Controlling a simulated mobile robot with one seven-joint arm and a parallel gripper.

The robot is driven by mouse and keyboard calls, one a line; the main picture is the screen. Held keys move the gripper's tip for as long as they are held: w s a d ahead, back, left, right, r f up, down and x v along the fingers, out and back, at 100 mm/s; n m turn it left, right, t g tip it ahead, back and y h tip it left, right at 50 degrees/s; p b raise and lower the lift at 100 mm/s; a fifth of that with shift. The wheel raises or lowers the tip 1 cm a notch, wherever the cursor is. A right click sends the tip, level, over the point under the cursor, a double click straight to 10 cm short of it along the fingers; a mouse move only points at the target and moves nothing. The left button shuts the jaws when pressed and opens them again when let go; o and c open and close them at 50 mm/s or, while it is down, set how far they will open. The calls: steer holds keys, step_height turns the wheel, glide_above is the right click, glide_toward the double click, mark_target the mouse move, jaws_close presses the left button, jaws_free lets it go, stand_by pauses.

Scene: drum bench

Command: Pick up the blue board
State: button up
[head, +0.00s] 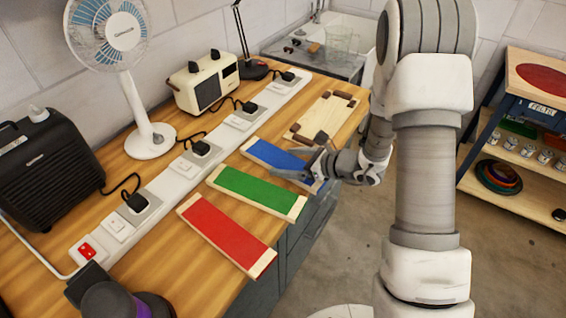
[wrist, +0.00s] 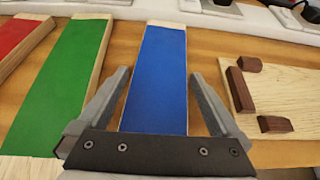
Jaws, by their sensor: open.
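The blue board (head: 270,153) lies flat on the wooden bench, to the right of the green board in the head view. My gripper (head: 298,166) is at its near end, partly covering it. In the wrist view the blue board (wrist: 158,75) runs up the picture between the two open fingers of my gripper (wrist: 158,85), one finger on each side. Bench shows between the right finger and the board; the left finger is close to the board's left edge. Whether the fingers touch it, I cannot tell.
A green board (head: 257,188) and a red board (head: 226,234) lie to the left. A pale board with dark wooden blocks (head: 325,117) lies to the right. Behind runs a white power strip (head: 180,172) with plugs. A fan (head: 125,75) stands further back.

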steer(key=shift+c, duration=0.3)
steer(key=c, duration=1.2)
steer(key=shift+w, duration=0.1)
steer(key=shift+c, duration=1.2)
steer(key=shift+r, duration=0.1)
